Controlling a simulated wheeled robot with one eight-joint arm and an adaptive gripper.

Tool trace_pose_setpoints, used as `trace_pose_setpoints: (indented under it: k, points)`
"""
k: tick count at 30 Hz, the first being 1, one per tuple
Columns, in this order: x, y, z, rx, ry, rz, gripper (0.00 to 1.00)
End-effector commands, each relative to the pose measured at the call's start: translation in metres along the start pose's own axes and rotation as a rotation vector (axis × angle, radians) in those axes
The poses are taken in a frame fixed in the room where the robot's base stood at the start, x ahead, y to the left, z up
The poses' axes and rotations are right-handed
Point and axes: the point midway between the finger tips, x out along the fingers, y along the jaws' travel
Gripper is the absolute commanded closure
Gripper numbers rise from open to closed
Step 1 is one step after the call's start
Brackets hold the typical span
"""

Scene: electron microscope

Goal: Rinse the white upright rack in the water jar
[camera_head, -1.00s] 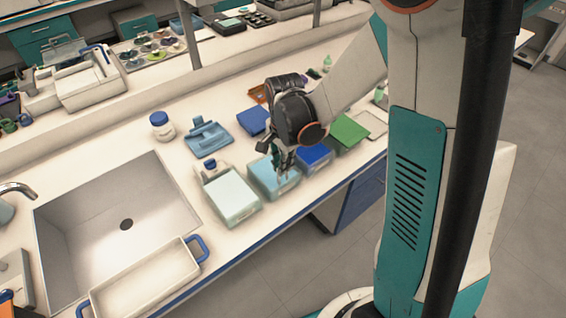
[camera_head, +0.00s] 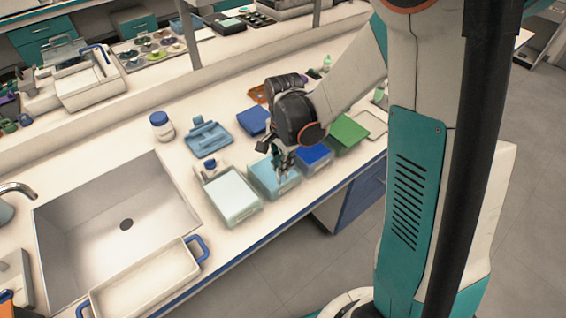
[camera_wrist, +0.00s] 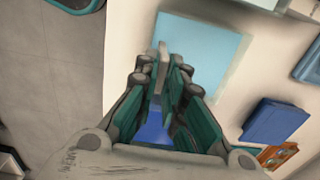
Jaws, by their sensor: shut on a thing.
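In the wrist view my gripper (camera_wrist: 168,65) is shut on a thin pale grey-white piece (camera_wrist: 162,64), which fits the white rack. The rest of the rack is hidden by the fingers and cannot be made out in the head view. A light-blue surface (camera_wrist: 205,45) lies just beyond the fingertips. I cannot tell how deep the rack sits in the jar. Which jar holds the water is not marked.
A jar with pale contents (camera_head: 232,200) stands left of the middle one, and a deep-blue jar (camera_head: 315,156) stands close on the right. A sink (camera_head: 105,220) is at left.

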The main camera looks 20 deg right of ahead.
Motion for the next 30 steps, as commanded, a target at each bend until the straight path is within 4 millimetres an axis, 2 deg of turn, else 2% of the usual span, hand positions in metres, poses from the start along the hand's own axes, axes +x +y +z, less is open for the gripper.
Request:
trace_pose_setpoints:
  k: [17,30]
  points:
    - [-0.003,0.000,0.000,0.000,0.000,0.000,1.00]
    - [-0.042,-0.001,0.000,0.000,0.000,0.000,1.00]
